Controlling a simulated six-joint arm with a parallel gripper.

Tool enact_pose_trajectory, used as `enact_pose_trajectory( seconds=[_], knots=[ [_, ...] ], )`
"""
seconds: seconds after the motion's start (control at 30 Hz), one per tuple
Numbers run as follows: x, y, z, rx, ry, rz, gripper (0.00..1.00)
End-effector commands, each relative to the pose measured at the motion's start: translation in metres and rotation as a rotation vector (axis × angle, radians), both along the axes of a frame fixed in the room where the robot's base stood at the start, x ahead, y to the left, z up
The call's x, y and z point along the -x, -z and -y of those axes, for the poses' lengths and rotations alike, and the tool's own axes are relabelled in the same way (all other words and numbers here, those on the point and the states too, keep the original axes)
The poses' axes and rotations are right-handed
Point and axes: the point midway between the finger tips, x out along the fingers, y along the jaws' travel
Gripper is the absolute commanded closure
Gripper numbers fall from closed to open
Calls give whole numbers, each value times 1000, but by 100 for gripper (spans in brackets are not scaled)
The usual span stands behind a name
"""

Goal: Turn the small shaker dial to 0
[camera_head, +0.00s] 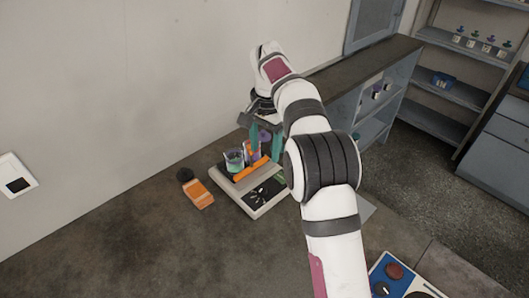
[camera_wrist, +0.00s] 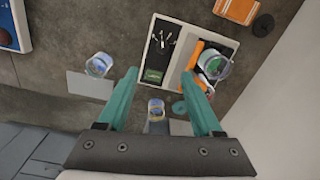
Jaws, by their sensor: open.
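The shaker (camera_head: 240,191) stands on the bench left of my arm; it also shows in the wrist view (camera_wrist: 186,60). Its black control panel (camera_wrist: 157,65) carries a fan of white marks around the small dial (camera_wrist: 165,42), with a green display below. The dark dial is too small for its setting to be read. A glass beaker (camera_wrist: 215,66) with green contents sits on the shaker beside an orange bar (camera_wrist: 193,56). My gripper (camera_wrist: 160,73) is open, its teal fingers apart and nothing held between them. In the head view my gripper (camera_head: 265,152) is over the shaker's far side.
An orange object (camera_head: 198,194) with a black round part lies left of the shaker. Glass containers (camera_wrist: 98,65) (camera_wrist: 156,108) stand near the fingers in the wrist view. A blue panel with round knobs (camera_head: 395,272) is at the front right. A wall rises behind the bench.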

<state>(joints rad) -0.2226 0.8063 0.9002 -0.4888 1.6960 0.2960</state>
Motion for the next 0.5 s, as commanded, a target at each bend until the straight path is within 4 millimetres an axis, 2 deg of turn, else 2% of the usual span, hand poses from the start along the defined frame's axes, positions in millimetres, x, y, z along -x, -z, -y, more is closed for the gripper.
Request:
enact_pose_trajectory(
  seconds=[0.17, 0.5],
  knots=[
    [-6, 23, -4, 4, 3, -1, 33],
    [-7, 122, -6, 4, 3, 0, 33]
  ],
)
